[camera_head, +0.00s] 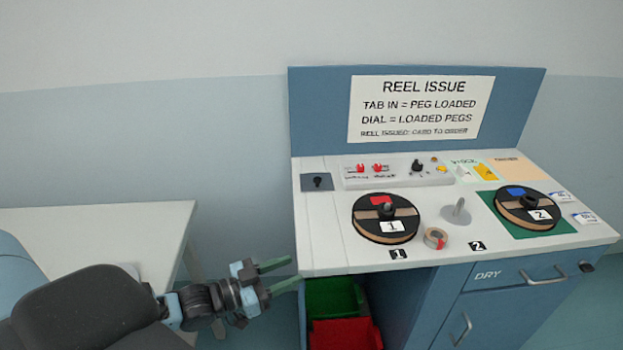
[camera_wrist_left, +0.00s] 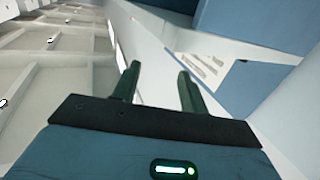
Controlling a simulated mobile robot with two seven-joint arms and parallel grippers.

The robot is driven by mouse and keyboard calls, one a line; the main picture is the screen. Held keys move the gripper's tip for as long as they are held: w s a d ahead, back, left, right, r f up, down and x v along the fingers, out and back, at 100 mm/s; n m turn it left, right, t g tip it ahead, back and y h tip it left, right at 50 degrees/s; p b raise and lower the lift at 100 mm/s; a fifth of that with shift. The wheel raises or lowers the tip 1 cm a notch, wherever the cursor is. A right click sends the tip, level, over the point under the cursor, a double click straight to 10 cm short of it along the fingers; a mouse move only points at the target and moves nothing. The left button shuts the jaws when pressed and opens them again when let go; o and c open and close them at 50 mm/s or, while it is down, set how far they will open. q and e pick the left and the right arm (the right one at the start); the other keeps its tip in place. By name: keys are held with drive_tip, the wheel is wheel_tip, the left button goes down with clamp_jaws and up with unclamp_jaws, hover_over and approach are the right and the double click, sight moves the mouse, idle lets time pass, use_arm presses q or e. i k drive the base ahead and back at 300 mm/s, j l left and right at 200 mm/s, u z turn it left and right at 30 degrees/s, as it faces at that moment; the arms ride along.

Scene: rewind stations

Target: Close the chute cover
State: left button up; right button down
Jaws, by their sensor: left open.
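A small dark grey square plate with a black knob (camera_head: 317,182) lies at the back left corner of the station's white top. It may be the chute cover, but I cannot tell for sure, nor whether a chute opening lies under it. My left gripper (camera_head: 291,272) is open and empty, just off the front left corner of the top and below the plate in the picture. Its two green fingers also show apart in the left wrist view (camera_wrist_left: 160,72), with nothing between them. My right gripper is out of view.
The white worktop (camera_head: 330,245) holds two black reels (camera_head: 385,218) (camera_head: 527,207), a tape roll (camera_head: 435,238) and a switch panel (camera_head: 398,172). Green (camera_head: 331,297) and red (camera_head: 345,334) bins sit below its left end. A white table (camera_head: 90,225) stands at left, with a gap between.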

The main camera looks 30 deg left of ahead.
sight(310, 182)
drive_tip(key=i+j, duration=0.75)
